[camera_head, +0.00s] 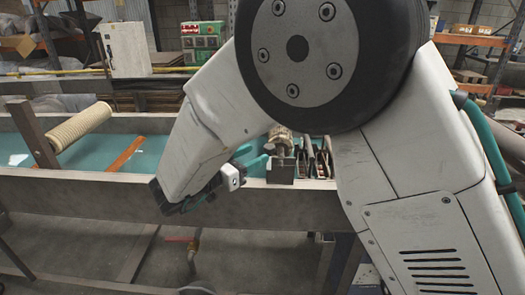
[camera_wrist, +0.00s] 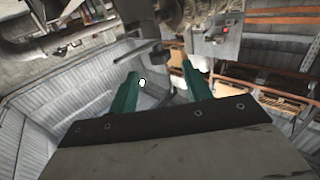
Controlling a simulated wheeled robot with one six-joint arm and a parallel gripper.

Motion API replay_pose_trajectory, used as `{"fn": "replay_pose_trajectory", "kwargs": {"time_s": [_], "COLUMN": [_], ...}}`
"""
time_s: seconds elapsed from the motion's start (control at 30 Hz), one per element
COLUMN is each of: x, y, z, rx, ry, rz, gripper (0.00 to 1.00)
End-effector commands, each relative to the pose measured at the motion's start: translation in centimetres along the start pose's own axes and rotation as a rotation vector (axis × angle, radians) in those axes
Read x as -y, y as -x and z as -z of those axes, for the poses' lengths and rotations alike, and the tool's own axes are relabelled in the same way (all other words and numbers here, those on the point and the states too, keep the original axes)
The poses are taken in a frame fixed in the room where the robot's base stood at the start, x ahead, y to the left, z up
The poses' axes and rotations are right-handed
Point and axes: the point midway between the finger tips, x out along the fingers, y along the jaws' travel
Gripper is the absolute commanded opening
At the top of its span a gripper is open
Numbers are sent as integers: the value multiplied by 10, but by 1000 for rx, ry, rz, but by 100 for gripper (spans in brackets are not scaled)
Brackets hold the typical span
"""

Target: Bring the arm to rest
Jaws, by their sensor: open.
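My arm fills the middle and right of the head view, bent, with a large dark round joint at the top. One link slopes down and left to the wrist, which hangs over the near edge of the long trough. My gripper (camera_wrist: 158,74) shows two teal fingers standing apart in the wrist view, with nothing held between them.
A long grey trough (camera_head: 90,190) with a teal bed crosses the head view. A ribbed tan roll (camera_head: 79,127) lies at its left. A small metal fixture (camera_head: 280,172) sits on its near rim, close to my gripper. A white box (camera_head: 124,50) and shelving stand behind.

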Motion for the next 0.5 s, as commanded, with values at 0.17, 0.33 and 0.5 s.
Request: {"fn": "replay_pose_trajectory", "kwargs": {"time_s": [0.17,0.33,0.5], "x": [0,0,2], "y": [11,12,12], "z": [0,0,-2], "rx": [-1,-1,12], "ry": [0,0,-18], "rz": [0,-1,10], "gripper": [49,49,49]}}
